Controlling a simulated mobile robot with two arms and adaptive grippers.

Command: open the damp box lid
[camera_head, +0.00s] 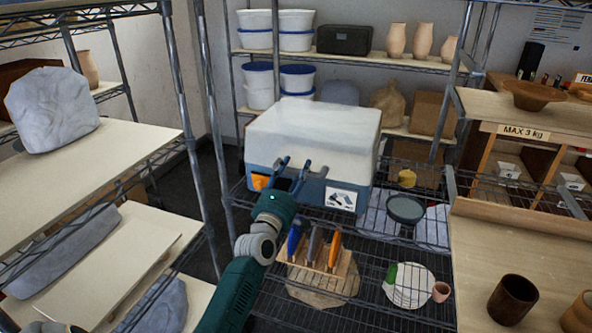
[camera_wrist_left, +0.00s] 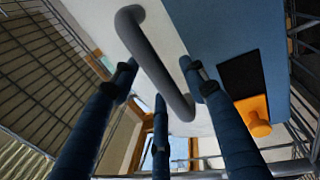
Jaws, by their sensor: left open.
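The damp box, a blue box (camera_head: 350,180) with a large white lid (camera_head: 315,130), stands on a wire shelf. The lid is down on the box. A grey bar handle (camera_wrist_left: 150,50) shows close up in the left wrist view, against the white surface, with an orange latch (camera_wrist_left: 254,115) on the blue wall beside it. The latch also shows in the head view (camera_head: 260,182). My left gripper (camera_head: 298,172) is at the box's front, open, its fingers on either side of the handle; whether they touch it I cannot tell. My right gripper is not in view.
Below the box, a wooden rack of tools (camera_head: 318,258) and a white plate (camera_head: 410,285) sit on the lower wire shelf. A dark bowl (camera_head: 405,208) stands right of the box. Shelf posts (camera_head: 205,125) rise at left. White buckets (camera_head: 257,85) stand behind.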

